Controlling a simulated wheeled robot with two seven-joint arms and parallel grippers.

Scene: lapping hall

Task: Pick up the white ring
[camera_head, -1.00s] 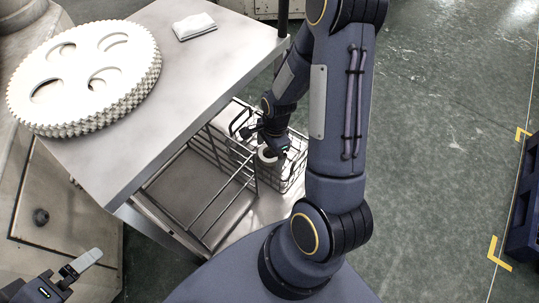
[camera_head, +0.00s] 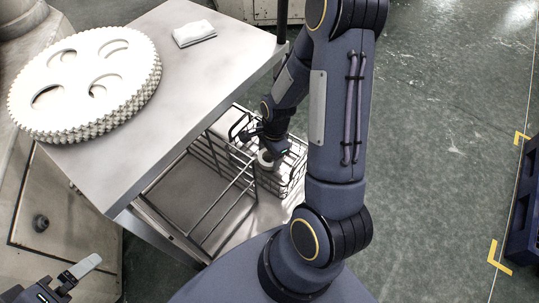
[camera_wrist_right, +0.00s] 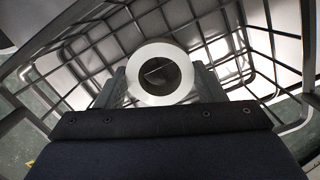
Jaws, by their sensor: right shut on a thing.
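The white ring (camera_wrist_right: 160,48) is between the two fingers of my right gripper (camera_wrist_right: 160,78) in the right wrist view, its round hole facing the camera. The gripper is shut on it. In the head view the ring (camera_head: 264,160) shows as a small pale shape at my right gripper (camera_head: 272,150), at the wire basket. Whether the ring touches the basket floor cannot be told. My left gripper (camera_head: 82,268) is at the lower left, apart from everything; its finger gap does not show clearly.
The dark wire basket (camera_head: 296,176) surrounds the right gripper closely, beside the steel table (camera_head: 190,85). White toothed discs (camera_head: 75,70) and a folded white cloth (camera_head: 194,33) lie on the table. Open floor (camera_head: 430,170) is at the right.

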